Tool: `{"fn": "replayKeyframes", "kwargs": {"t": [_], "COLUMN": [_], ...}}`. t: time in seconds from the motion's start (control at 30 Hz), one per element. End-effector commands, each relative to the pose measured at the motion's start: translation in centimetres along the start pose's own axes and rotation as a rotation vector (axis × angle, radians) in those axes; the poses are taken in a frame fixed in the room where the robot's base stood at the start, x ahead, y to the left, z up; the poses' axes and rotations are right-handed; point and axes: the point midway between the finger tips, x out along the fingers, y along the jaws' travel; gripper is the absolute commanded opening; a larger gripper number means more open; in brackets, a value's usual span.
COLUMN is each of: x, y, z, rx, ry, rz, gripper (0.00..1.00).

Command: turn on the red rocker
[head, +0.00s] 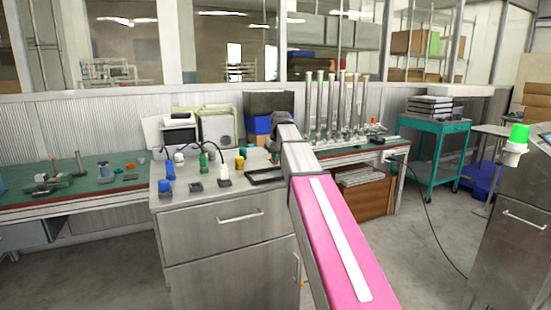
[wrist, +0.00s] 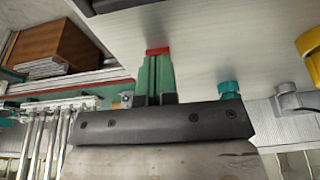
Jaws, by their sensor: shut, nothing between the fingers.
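My gripper (wrist: 157,60) shows in the wrist view as two green fingers pressed together, with nothing between them. A small red piece (wrist: 157,50), which looks like the red rocker, shows right at the fingertips against the pale metal top. Its housing is hidden behind the fingers, and I cannot tell whether they touch it or which way it is tilted. In the head view my own arm covers the gripper's end, and I cannot make out the red rocker there.
The metal cabinet (head: 225,245) carries a black frame (head: 265,176), blue (head: 165,186) and green (head: 203,160) controls and a yellow one (head: 239,163). In the wrist view a teal knob (wrist: 229,88) and a yellow part (wrist: 309,48) stand right of the fingers. Tall metal posts (head: 331,105) stand behind.

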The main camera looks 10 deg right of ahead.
Motion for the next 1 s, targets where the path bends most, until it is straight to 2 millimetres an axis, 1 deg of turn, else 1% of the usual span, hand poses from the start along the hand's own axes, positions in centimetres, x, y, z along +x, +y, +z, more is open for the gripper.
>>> {"fn": "replayKeyframes", "kwargs": {"t": [0.4,0.77,0.87,0.97,1.0], "x": [-0.3,-0.4,-0.9,-2.0,-2.7], "y": [0.0,0.0,0.0,-0.1,-0.1], "z": [-1.5,-1.6,-1.8,-2.4,-2.7], "rx": [0.000,0.000,0.000,0.000,0.000], "ry": [-0.001,-0.001,0.000,0.001,0.001], "rz": [0.000,0.000,0.000,0.001,0.001], "gripper": [0.00,0.00,0.00,0.00,0.00]}}
